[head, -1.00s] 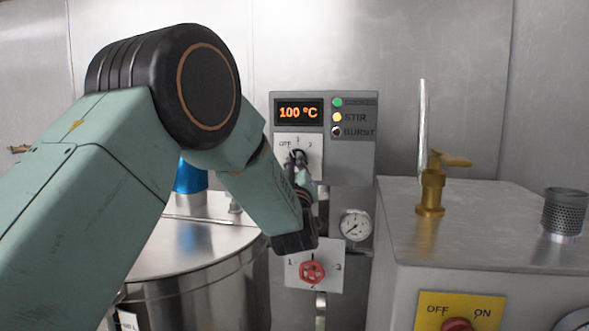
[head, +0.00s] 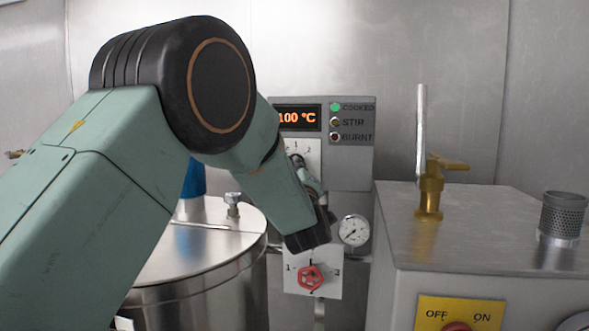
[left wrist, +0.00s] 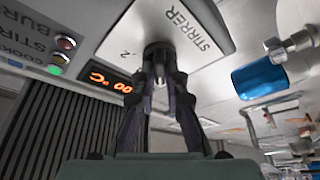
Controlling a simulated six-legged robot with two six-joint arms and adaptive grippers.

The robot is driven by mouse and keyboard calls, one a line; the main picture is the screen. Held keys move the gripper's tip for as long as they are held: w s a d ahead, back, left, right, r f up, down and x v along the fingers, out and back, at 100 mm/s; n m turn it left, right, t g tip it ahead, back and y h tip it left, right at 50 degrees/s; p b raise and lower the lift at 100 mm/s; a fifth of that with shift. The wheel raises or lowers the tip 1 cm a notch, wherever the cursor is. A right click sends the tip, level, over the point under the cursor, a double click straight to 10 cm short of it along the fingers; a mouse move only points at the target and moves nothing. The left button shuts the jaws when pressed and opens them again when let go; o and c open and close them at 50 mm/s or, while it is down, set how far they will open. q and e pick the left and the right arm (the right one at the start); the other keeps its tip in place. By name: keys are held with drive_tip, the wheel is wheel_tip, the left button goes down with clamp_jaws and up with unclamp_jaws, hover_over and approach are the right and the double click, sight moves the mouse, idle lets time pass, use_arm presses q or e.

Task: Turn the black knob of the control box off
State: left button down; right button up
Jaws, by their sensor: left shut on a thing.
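The grey control box (head: 352,165) is on the wall, with an orange "100 °C" display (head: 297,117) partly behind my arm. Below the display is a white dial plate (head: 314,158), which reads "STIRRER" in the left wrist view (left wrist: 188,40). The black knob (left wrist: 159,50) sits on this plate. My left gripper (left wrist: 160,82) is shut on the black knob, with one finger on each side of it. In the head view my left gripper (head: 299,165) is at the plate, and my wrist hides much of it. The knob's pointing direction cannot be told. My right gripper is not in view.
A red valve handle (head: 311,278) and a pressure gauge (head: 353,230) are just below the box. A steel pot (head: 190,275) stands under my left arm. A metal machine (head: 480,230) with a brass valve (head: 430,190) stands at the right.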

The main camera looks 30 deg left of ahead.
use_arm(q)
drive_tip(key=shift+r, duration=0.3)
drive_tip(key=c, duration=1.8)
unclamp_jaws()
drive_tip(key=o, duration=0.4)
drive_tip(key=shift+w+f, duration=0.1)
drive_tip(key=shift+f, duration=0.1)
drive_tip(key=v, duration=0.7)
drive_tip(key=shift+s+d+f, duration=0.1)
drive_tip(key=shift+s+f, duration=0.05)
drive_tip(key=shift+s, duration=0.1)
